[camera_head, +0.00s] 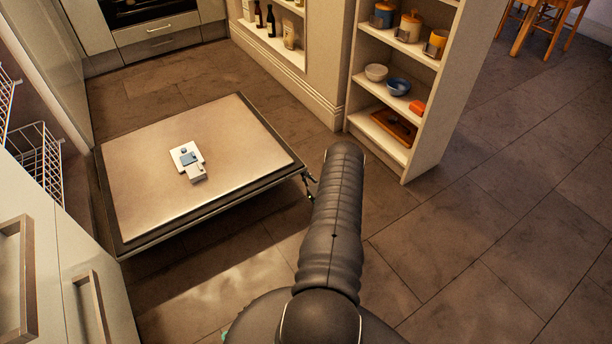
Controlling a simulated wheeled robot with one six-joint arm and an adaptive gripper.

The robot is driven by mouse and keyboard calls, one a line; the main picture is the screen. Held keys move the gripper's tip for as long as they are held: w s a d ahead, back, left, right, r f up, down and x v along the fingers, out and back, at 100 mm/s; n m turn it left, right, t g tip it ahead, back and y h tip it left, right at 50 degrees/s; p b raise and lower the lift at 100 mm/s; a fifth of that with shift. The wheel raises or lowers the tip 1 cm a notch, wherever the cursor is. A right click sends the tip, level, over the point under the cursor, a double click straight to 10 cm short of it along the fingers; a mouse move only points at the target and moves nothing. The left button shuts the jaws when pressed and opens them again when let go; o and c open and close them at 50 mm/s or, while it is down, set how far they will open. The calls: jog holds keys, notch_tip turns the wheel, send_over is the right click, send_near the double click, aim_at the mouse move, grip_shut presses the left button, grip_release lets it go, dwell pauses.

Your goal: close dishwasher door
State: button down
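The dishwasher door (230,137) is folded fully down and lies about level, low over the floor, in the left half of the head view. Its inner metal face is up, with a small white and blue dispenser (188,160) near its middle. White wire racks (38,160) show at the left edge, beside the door's hinge side. My dark arm rises from the bottom centre, to the right of the door. My gripper is not clearly seen; a small dark piece beside the door's right corner is too small to tell.
A shelf unit (440,105) with jars, bowls and a tray stands behind the arm. Cabinet fronts with handles (92,310) are at the lower left. An oven (145,15) is at the back. Wooden chair legs (540,25) are at the upper right. The tiled floor (500,240) at right is clear.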

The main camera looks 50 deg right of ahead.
jog(key=x, duration=0.6)
jog(key=shift+r, duration=0.15)
